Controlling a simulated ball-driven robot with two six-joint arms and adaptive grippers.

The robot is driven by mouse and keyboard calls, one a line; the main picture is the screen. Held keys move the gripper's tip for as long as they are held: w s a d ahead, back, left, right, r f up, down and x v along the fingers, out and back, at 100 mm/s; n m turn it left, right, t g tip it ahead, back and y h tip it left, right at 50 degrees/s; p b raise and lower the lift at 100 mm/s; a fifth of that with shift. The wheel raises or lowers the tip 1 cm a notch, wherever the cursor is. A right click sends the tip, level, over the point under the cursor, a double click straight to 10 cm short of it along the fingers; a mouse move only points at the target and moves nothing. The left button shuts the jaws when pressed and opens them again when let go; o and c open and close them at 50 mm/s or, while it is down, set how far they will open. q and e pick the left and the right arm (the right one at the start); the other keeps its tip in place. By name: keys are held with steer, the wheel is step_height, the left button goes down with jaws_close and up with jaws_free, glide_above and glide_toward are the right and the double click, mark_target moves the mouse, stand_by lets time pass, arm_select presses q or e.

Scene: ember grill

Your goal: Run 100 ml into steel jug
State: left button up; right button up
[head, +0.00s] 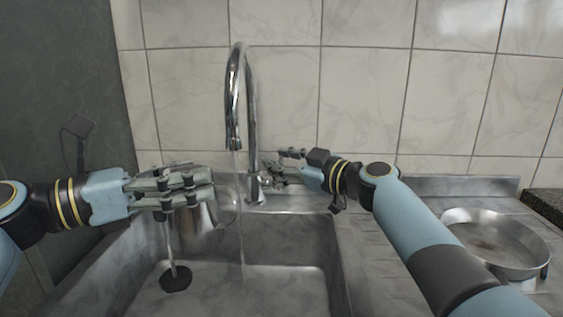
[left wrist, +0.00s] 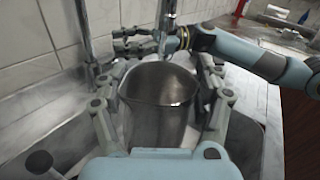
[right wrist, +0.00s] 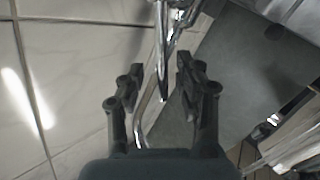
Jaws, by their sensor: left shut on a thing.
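The steel jug (head: 203,229) is upright over the sink, held by my left gripper (head: 205,190), whose fingers are shut around its sides. In the left wrist view the open mouth of the jug (left wrist: 160,85) shows a grey interior; I cannot make out a water level. The chrome tap (head: 237,95) runs a thin water stream (head: 241,245), seen at the jug's right side and down toward the sink floor. My right gripper (head: 285,168) is by the tap's base. In the right wrist view its fingers (right wrist: 158,85) are apart, with chrome tap parts between or beyond them.
The steel sink (head: 285,285) lies below, with a dark round drain piece (head: 176,278) on its floor. A shallow metal pan (head: 497,242) stands on the drainboard at right. The tiled wall (head: 370,90) is close behind the tap.

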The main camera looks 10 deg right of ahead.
steer(key=shift+a, duration=0.1)
arm_select(q)
steer(key=shift+a, duration=0.1)
arm_select(e)
steer(key=v, duration=1.2)
arm_select(q)
steer(key=x, duration=0.7)
steer(key=shift+d, duration=0.2)
stand_by(0.7)
steer(key=v, duration=0.7)
steer(key=shift+a, duration=0.15)
